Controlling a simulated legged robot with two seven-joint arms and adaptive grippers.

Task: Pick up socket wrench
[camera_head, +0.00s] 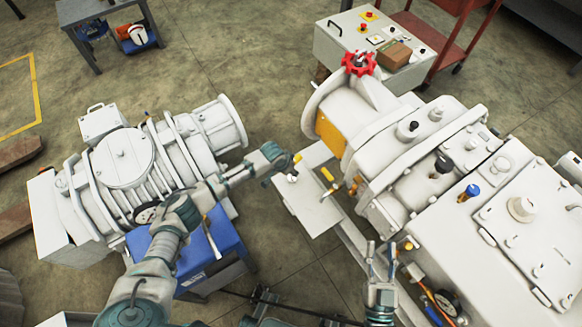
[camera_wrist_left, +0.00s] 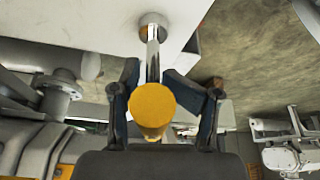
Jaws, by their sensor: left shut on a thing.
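The socket wrench has a yellow handle (camera_wrist_left: 153,108) and a shiny metal shaft that ends in a round socket. My left gripper (camera_wrist_left: 163,100) is shut around the handle, with one dark finger on each side. In the head view my left gripper (camera_head: 283,163) is over the end of a white plate, and a bit of the yellow handle (camera_head: 297,157) shows beside it. The socket end lies in front of the white surface; I cannot tell whether they touch. My right gripper (camera_head: 381,255) is at the lower middle, fingers apart and empty.
A large white vacuum machine (camera_head: 420,150) with a red handwheel (camera_head: 359,64) fills the right. A white pump (camera_head: 125,160) stands at the left. A blue cart (camera_head: 232,243) is under my left arm. The white plate (camera_head: 310,205) adjoins the machine.

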